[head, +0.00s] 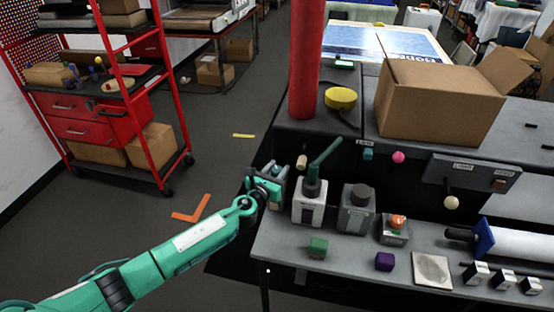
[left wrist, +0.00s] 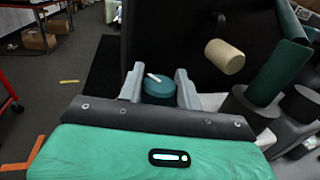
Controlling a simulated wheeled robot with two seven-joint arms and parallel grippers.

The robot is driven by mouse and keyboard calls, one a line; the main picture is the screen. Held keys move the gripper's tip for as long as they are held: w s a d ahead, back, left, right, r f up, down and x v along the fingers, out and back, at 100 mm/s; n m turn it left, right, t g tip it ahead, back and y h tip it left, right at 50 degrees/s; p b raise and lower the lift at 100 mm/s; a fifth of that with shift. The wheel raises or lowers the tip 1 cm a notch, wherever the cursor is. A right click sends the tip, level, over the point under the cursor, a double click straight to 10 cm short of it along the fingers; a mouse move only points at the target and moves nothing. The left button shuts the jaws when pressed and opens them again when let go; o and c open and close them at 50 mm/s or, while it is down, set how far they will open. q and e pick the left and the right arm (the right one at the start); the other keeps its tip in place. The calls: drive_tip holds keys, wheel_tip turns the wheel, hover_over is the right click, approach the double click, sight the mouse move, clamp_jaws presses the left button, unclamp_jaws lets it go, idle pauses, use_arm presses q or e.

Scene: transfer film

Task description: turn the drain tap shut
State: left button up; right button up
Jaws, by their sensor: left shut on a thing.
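The drain tap (left wrist: 158,90) looks like a round teal knob with a short white mark on top, which slants toward the upper left in the left wrist view. My left gripper (left wrist: 160,88) has one grey finger on each side of the knob and is shut on it. In the head view my left gripper (head: 275,180) is at the left end of the grey bench, and it mostly hides the tap there. My right gripper is not in view.
A beige cylindrical knob (head: 301,161) and a white-grey block with a green lever (head: 325,155) stand close to the right of my left gripper. A grey block (head: 356,209) follows. Green (head: 318,247) and purple (head: 384,261) cubes lie at the bench front. Floor left is open.

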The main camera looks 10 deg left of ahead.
use_arm(q)
drive_tip(key=n+y+p, duration=0.1)
drive_tip(key=n+y, duration=0.2)
drive_tip(key=y, duration=0.1)
drive_tip(key=shift+d+t, duration=0.15)
drive_tip(key=shift+t, duration=0.15)
drive_tip(key=n+y, duration=0.2)
drive_tip(key=y, duration=0.2)
drive_tip(key=shift+n+g+y, duration=0.7)
drive_tip(key=shift+n+y, duration=0.4)
drive_tip(key=shift+y, duration=0.5)
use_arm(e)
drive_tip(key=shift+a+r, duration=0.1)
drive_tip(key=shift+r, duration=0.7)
use_arm(q)
drive_tip(key=o, duration=1)
drive_tip(key=shift+s, duration=0.1)
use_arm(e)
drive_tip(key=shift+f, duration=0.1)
use_arm(q)
drive_tip(key=b+v, duration=0.4)
drive_tip(key=v, duration=0.9)
drive_tip(key=shift+s, duration=0.25)
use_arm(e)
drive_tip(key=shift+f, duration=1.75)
